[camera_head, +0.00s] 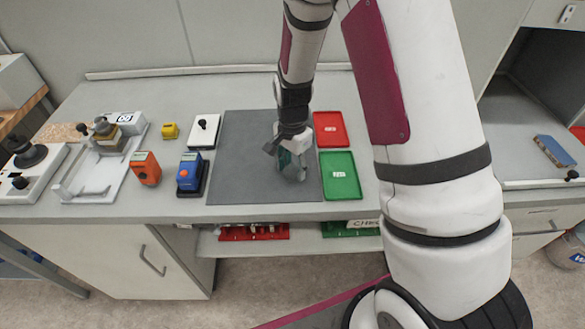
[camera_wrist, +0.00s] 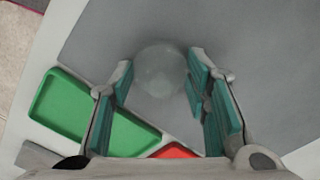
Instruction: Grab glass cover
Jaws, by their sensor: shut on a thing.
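The glass cover (camera_wrist: 161,72) is a clear, round, dome-like piece, pale against the grey mat (camera_head: 245,150). In the wrist view it sits between the teal pads of my gripper (camera_wrist: 161,64), near the fingertips. My gripper is shut on it. In the head view my gripper (camera_head: 290,160) points down over the right part of the mat, and the cover is hard to make out there. I cannot tell whether the cover still touches the mat.
A red tray (camera_head: 330,128) and a green tray (camera_head: 340,176) lie right of the mat. The mat's left part is clear.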

